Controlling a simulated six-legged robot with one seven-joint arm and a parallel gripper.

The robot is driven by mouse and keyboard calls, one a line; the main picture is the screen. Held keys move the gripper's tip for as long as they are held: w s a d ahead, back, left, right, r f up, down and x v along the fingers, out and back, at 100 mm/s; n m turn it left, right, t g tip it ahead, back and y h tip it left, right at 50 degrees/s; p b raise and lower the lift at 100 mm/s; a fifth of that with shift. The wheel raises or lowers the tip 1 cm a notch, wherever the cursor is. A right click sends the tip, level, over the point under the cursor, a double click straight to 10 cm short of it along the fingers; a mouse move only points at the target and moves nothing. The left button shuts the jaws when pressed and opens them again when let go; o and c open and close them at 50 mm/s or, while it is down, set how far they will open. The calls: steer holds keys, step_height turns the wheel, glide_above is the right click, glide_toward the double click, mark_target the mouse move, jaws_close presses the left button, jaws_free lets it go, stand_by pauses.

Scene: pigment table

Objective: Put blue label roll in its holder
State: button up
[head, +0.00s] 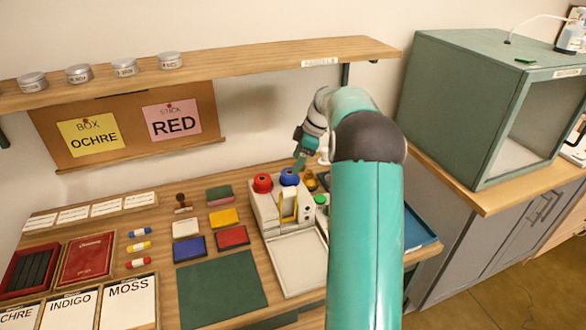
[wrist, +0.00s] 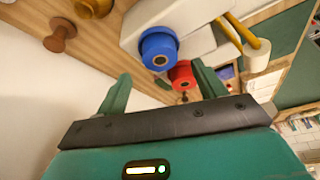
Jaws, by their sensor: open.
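The blue label roll (head: 289,177) is at the back of the white label machine (head: 284,240), just right of the red roll (head: 263,183). In the wrist view the blue roll (wrist: 159,48) shows its dark-centred end, with the red roll (wrist: 182,75) just below it. My gripper (wrist: 163,85) is open and empty, with its two green fingers apart below the blue roll in the picture. In the head view my gripper (head: 301,161) is close above the blue roll, partly hidden by my arm. I cannot tell whether the roll sits in its holder.
A yellow part (head: 288,206) stands on the machine, and a green knob (head: 321,199) is at its right. Brown knobs (wrist: 60,35) stand near the wall. The shelf (head: 220,66) overhangs the table's back.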

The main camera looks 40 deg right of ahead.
steer(key=v, duration=0.6)
steer(key=s+a+r+m+h, duration=0.15)
steer(key=s+a+r, duration=0.25)
steer(key=a, duration=0.4)
steer(key=s+a+r+m, duration=0.2)
steer(key=s+a+r, duration=0.1)
steer(key=a, duration=0.4)
steer(key=s+a+r+m+h, duration=0.15)
steer(key=s+a+r, duration=0.25)
steer(key=a, duration=0.4)
steer(key=s+a+f+m+t, duration=0.1)
steer(key=s+a+f+m, duration=0.1)
steer(key=s+a, duration=0.3)
steer(key=s+a+f+m+t, duration=0.1)
steer(key=s+a+f+m, duration=0.2)
steer(key=s, duration=1)
steer(key=a, duration=0.2)
steer(key=shift+s+a+f+m+t+h, duration=0.2)
steer(key=shift+a+f+m+t+h, duration=0.1)
steer(key=shift+t, duration=0.1)
